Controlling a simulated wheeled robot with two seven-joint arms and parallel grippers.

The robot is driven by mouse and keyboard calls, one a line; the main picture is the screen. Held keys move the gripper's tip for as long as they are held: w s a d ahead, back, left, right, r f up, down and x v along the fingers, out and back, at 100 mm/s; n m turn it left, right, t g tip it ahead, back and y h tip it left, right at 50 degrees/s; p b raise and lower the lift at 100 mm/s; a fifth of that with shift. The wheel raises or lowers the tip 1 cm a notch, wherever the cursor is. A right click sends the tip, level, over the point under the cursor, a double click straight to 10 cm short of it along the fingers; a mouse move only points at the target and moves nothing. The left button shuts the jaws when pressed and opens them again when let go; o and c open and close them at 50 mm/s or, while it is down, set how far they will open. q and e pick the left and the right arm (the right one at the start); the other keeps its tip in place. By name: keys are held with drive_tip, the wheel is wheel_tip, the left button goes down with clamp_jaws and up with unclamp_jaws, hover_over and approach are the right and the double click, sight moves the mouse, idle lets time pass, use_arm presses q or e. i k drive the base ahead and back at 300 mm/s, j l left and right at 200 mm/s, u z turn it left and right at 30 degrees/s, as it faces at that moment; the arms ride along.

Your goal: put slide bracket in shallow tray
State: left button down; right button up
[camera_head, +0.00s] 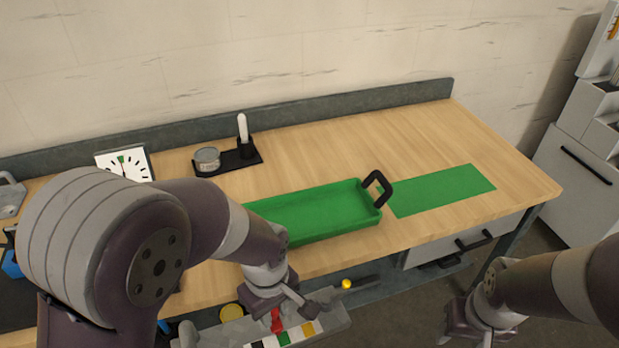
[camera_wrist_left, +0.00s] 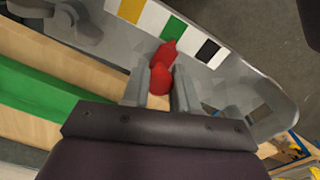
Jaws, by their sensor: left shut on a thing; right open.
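The shallow tray looks to be the green tray (camera_head: 372,222) with a black handle on the front-middle of the wooden table; my left arm hides its left end. My left gripper (camera_head: 287,306) is in front of the table edge, to the front of the tray. It is shut on a small red piece (camera_wrist_left: 162,70), which shows between its fingers in the left wrist view (camera_wrist_left: 159,90). I cannot tell whether this piece is the slide bracket; no other bracket is clearly recognisable. My right gripper (camera_head: 480,338) is open, low at the bottom right, partly cut off by the frame.
A grey panel with coloured patches (camera_head: 335,320) lies below the red piece. A flat green mat (camera_head: 440,190) lies right of the tray. A dial (camera_head: 124,163), a tin (camera_head: 207,160) and a black holder with a white rod (camera_head: 243,135) stand behind. The table's back right is clear.

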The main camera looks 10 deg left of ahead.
sight(307, 227)
drive_tip(key=i, duration=1.25)
